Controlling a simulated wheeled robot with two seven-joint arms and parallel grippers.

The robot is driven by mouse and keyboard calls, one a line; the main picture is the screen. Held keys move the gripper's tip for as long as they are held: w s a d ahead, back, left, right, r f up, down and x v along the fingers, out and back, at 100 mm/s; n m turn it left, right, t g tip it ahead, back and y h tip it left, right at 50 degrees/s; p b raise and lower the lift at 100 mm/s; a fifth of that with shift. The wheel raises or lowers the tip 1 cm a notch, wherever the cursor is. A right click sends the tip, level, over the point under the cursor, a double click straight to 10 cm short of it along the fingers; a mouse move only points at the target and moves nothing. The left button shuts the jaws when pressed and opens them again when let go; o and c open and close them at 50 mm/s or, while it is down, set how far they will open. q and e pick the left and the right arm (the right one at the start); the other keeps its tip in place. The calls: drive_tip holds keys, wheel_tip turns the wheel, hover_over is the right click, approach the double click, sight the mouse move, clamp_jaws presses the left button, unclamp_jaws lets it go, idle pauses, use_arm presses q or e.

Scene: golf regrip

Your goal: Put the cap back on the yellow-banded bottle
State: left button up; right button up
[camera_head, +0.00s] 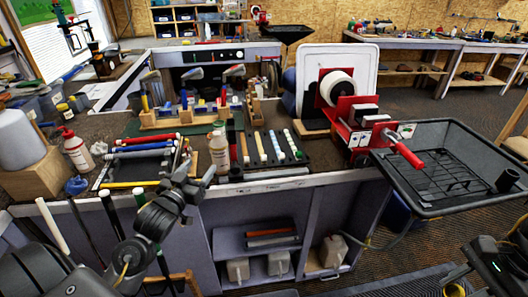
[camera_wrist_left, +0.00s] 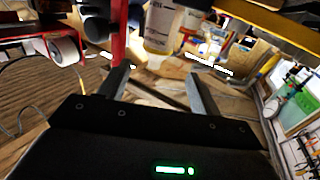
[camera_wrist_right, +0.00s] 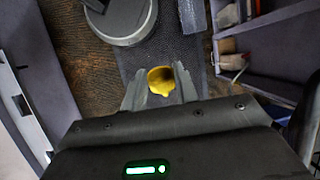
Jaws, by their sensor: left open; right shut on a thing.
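The bottle (camera_head: 218,152) stands on the bench at the front middle, just past my left gripper (camera_head: 203,178). In the left wrist view the bottle (camera_wrist_left: 161,27) shows a yellow band, beyond and between the fingers. My left gripper is open with nothing between its fingers; I cannot tell the exact gap to the bottle. My right gripper (camera_wrist_right: 159,88) is shut on a yellow cap (camera_wrist_right: 160,78), with a dark hollow showing in it. The cap is held over the floor in front of the bench, at the head view's lower right edge.
A red-capped bottle (camera_head: 76,152) and a rack of shafts (camera_head: 142,152) stand left of the bottle. A tray of grips (camera_head: 268,150) lies to its right. A red vise (camera_head: 365,130) and a black catch basin (camera_head: 450,165) are farther right.

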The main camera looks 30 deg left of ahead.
sight(215, 151)
drive_tip(key=shift+s+r, duration=0.2)
drive_tip(key=shift+s, duration=0.05)
use_arm(q)
drive_tip(key=w, duration=0.2)
drive_tip(key=w+p, duration=0.1)
drive_tip(key=w, duration=0.1)
drive_tip(key=w+a, duration=0.1)
drive_tip(key=w, duration=0.2)
drive_tip(key=shift+f+p, duration=0.2)
drive_tip(key=shift+p, duration=0.1)
use_arm(e)
drive_tip(key=shift+w+r, duration=0.35)
drive_tip(key=shift+w, duration=0.55)
use_arm(q)
drive_tip(key=shift+w, duration=0.15)
use_arm(e)
drive_tip(key=shift+s+r, duration=0.15)
drive_tip(key=shift+s, duration=0.05)
use_arm(q)
drive_tip(key=shift+r, duration=0.1)
use_arm(e)
drive_tip(key=shift+s+r, duration=0.1)
drive_tip(key=shift+s, duration=0.15)
drive_tip(key=shift+w, duration=0.1)
use_arm(q)
drive_tip(key=shift+w, duration=0.15)
use_arm(e)
drive_tip(key=shift+w, duration=0.1)
